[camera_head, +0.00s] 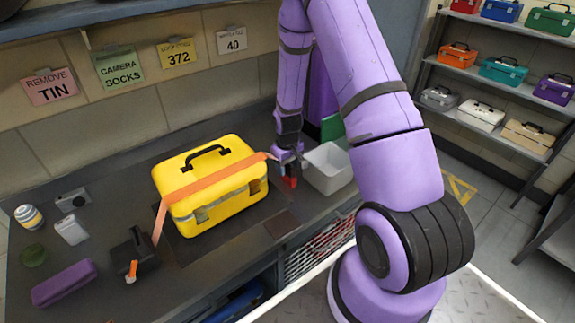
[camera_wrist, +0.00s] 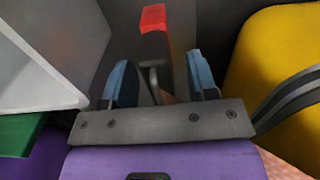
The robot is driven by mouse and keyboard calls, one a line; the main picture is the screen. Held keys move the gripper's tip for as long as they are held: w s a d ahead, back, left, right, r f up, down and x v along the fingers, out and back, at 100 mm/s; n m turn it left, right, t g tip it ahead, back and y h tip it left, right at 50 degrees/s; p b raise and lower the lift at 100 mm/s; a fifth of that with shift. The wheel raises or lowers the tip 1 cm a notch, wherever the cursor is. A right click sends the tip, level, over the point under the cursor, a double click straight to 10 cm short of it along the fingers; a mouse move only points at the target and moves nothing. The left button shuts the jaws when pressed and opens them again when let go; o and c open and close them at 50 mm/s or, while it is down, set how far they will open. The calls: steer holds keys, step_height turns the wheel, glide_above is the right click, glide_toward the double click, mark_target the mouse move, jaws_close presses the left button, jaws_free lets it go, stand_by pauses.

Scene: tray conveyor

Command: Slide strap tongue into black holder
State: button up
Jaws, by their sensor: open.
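A yellow case (camera_head: 225,205) stands on the dark bench with an orange strap (camera_head: 205,183) over its top. The strap's right end reaches my gripper (camera_head: 289,160), which points down between the case and a white bin. In the wrist view my gripper (camera_wrist: 162,84) is open, with its two blue fingers apart. Between and beyond them is a dark holder with a red end (camera_wrist: 153,18), also visible below the gripper in the head view (camera_head: 290,182). A grey metal piece, seemingly the strap tongue (camera_wrist: 152,78), meets the holder's near end; I cannot tell how far it is in.
The white bin (camera_head: 328,168) stands close to the right of my gripper, with a green object (camera_head: 331,127) behind it. A black box (camera_head: 132,256), a purple block (camera_head: 64,284), a tin (camera_head: 29,217) and other small items lie left of the case.

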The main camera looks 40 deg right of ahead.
jaws_close()
steer(key=shift+r, duration=2.7)
steer(key=shift+r, duration=1.9)
steer(key=shift+a, duration=0.1)
